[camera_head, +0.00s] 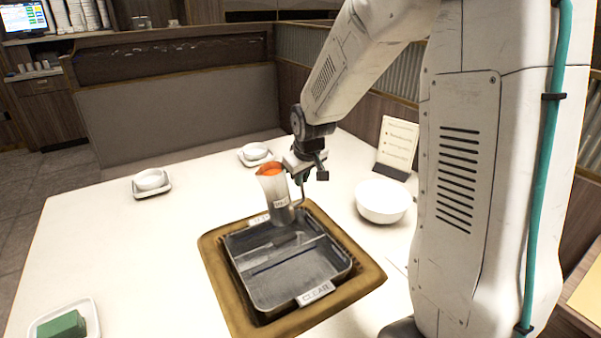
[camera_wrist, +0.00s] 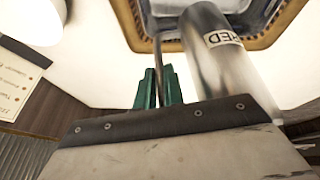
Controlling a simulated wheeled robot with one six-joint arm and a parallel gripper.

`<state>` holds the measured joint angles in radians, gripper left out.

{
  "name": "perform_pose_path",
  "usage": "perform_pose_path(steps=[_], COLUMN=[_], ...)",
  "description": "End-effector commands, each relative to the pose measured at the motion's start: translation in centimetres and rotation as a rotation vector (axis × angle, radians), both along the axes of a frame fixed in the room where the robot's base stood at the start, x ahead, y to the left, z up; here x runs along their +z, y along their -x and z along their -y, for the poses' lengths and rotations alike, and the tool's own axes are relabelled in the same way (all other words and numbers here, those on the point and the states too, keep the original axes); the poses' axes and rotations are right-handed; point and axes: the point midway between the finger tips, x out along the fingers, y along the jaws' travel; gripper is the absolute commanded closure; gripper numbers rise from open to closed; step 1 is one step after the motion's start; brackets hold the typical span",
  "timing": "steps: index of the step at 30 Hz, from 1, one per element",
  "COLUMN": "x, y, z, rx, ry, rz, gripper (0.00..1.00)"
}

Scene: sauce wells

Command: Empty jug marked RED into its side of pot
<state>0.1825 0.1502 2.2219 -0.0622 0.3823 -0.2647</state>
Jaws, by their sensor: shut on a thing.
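My gripper (camera_head: 299,184) is shut on the handle of a metal jug (camera_head: 275,198), above the far edge of the pot. The jug has orange-red contents at its mouth and is close to upright, leaning slightly left. In the wrist view, green fingers of my gripper (camera_wrist: 158,88) hold the thin handle, and the jug (camera_wrist: 222,60) bears a label that seems to read RED. The square metal pot (camera_head: 310,290) is split by a divider. Its near label reads CLEAR; its far label is partly hidden by the jug. Both compartments look empty of sauce.
The pot sits in a brown-framed recess (camera_head: 365,277) in the white table (camera_head: 120,240). A white bowl (camera_head: 382,203) and a menu card (camera_head: 397,140) stand at right. Small bowls (camera_head: 150,180) (camera_head: 255,152) stand behind and left. A green block (camera_head: 62,326) lies on a dish at front left.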

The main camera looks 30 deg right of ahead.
Motion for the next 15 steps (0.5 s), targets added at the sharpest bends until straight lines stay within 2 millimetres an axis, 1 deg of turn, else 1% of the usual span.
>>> perform_pose_path(steps=[1,15], x=[-0.26,-0.48], y=[-0.1,-0.03], z=[-0.06,0.35], rx=[0.006,0.003], ry=[0.021,0.19], rz=[0.002,-0.015], gripper=[1.0,1.0])
